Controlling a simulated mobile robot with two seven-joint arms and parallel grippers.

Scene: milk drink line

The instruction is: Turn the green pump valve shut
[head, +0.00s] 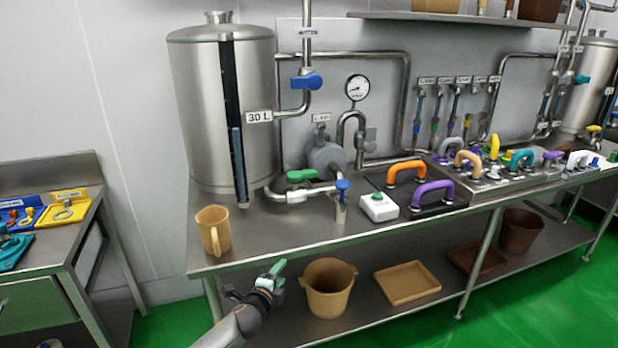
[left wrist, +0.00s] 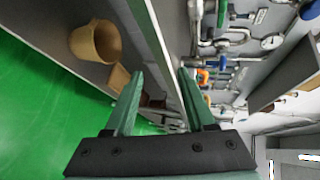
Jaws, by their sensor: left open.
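The green pump valve handle (head: 301,175) sits on the steel pipe below the round pump (head: 327,157), to the right of the 30 L tank. It lies roughly along the pipe. A green piece also shows at the top of the left wrist view (left wrist: 221,13); I cannot tell surely that it is the same handle. My left gripper (head: 275,268) is in front of the counter's front edge, below and nearer than the valve, and touches nothing. In the left wrist view its two green fingers (left wrist: 160,75) are apart with nothing between them. My right gripper is not in view.
A tan mug (head: 213,231) stands at the counter's front left. A blue-handled tap (head: 342,186) is just right of the green handle. A white box with a green button (head: 379,206) stands farther right. A brown bucket (head: 328,288) is on the lower shelf beside my gripper.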

